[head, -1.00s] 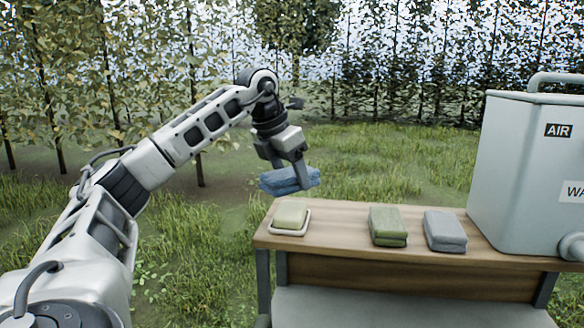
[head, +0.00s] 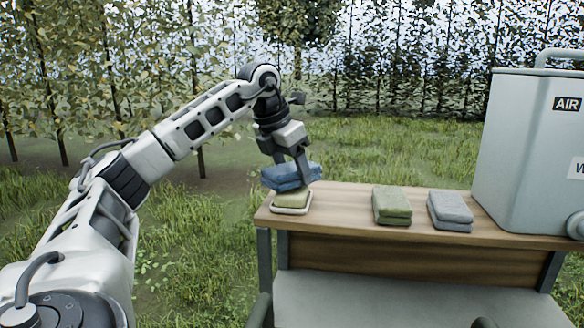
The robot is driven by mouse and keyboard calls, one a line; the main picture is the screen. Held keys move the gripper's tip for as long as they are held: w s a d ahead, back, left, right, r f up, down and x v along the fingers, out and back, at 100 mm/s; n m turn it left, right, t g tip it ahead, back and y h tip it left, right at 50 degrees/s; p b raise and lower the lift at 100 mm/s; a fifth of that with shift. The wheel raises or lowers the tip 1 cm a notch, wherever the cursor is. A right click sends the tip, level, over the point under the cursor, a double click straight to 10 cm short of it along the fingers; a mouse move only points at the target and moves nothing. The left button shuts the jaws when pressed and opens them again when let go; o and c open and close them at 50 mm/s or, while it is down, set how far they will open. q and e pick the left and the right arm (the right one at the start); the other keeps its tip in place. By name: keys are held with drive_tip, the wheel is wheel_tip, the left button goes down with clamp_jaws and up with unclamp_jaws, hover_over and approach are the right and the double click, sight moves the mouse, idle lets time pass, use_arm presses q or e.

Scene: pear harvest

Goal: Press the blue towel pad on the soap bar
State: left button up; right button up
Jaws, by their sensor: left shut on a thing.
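The blue towel pad (head: 290,178) is in the head view, left of centre. My left gripper (head: 292,172) is shut on it from above. The pale green soap bar (head: 291,200) lies in a white dish (head: 293,211) at the left end of the wooden table. The pad is directly over the soap bar and hides its upper part. The two look very close or touching; I cannot tell which. My right gripper is not in view.
On the table (head: 345,205), a folded green towel (head: 391,206) and a folded grey towel (head: 450,211) lie to the right. A large grey metal tank (head: 525,150) stands at the right end. Bare tabletop separates the dish and the green towel.

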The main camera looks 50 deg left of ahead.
sight(292, 167)
use_arm(q)
drive_tip(key=shift+f+b, duration=0.4)
drive_tip(key=shift+f, duration=0.15)
idle(0.4)
idle(0.5)
drive_tip(key=shift+r, duration=0.1)
wheel_tip(292, 167, up, 5)
drive_tip(key=p, duration=0.5)
drive_tip(key=shift+r, duration=0.95)
